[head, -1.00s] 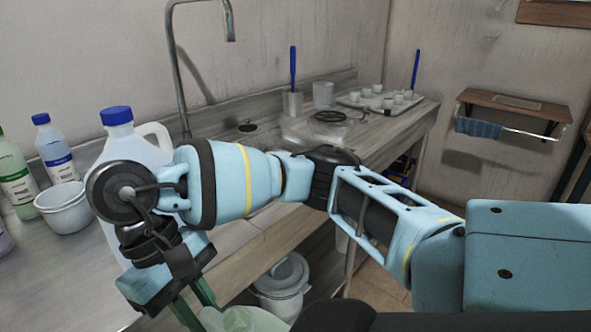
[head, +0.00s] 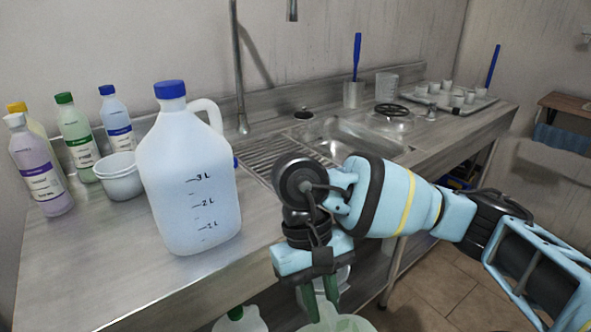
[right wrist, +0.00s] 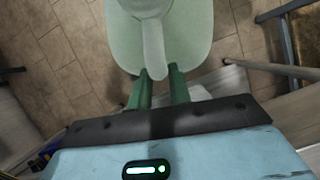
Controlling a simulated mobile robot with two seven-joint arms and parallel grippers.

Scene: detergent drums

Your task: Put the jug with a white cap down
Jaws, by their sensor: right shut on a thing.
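My right gripper (head: 321,288), with green fingers, points down in front of the counter's front edge in the head view. It is shut on the handle of a pale green translucent jug (head: 345,324), cut off by the bottom edge. In the right wrist view the fingers (right wrist: 158,80) close on the lower end of the handle of this jug (right wrist: 192,40), above the tiled floor. A pale whitish top part shows at the upper edge there; whether it is the white cap I cannot tell. My left gripper is not in view.
The counter (head: 110,285) holds a blue-capped jug (head: 187,185), several bottles and a white tub (head: 120,180) at left. The sink (head: 350,138) and a cup tray (head: 470,103) are farther right. Floor (head: 435,295) shows at right.

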